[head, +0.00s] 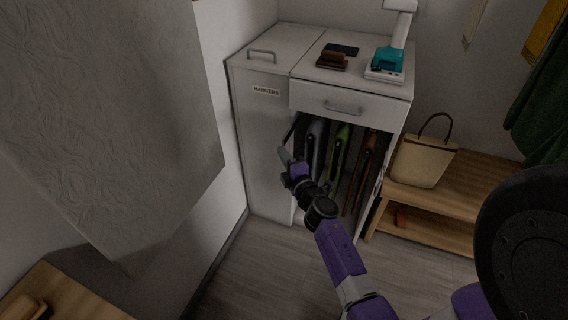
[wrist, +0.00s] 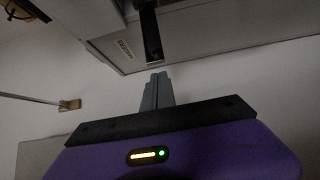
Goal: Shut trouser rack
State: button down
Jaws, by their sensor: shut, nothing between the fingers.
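The trouser rack is in the open compartment under the cabinet's top drawer. Grey trousers (head: 317,140), green trousers (head: 338,148) and brown trousers (head: 367,165) hang from it. A dark strip (head: 295,130) shows at its left front edge; I cannot tell whether it is part of the rack. How far the rack stands out is unclear. My gripper (head: 283,156) is shut and empty, in front of the compartment's left side. In the wrist view its closed fingers (wrist: 157,88) point towards a dark bar (wrist: 151,36) beside the cabinet; a small gap seems to separate them.
The narrow left cabinet (head: 262,140) carries a HANGERS label. The top drawer (head: 345,104) looks shut. A wallet-like brown item (head: 332,61) and a teal-and-white device (head: 387,64) lie on top. A bench (head: 465,190) with a beige bag (head: 421,162) stands right. A wall panel (head: 130,110) stands left.

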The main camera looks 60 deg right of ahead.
aim_at(293, 129)
jog(key=shift+w+d, duration=0.1)
jog(key=shift+d, duration=0.75)
jog(key=d, duration=0.9)
jog(key=shift+w+d, duration=0.4)
jog(key=shift+a, duration=0.1)
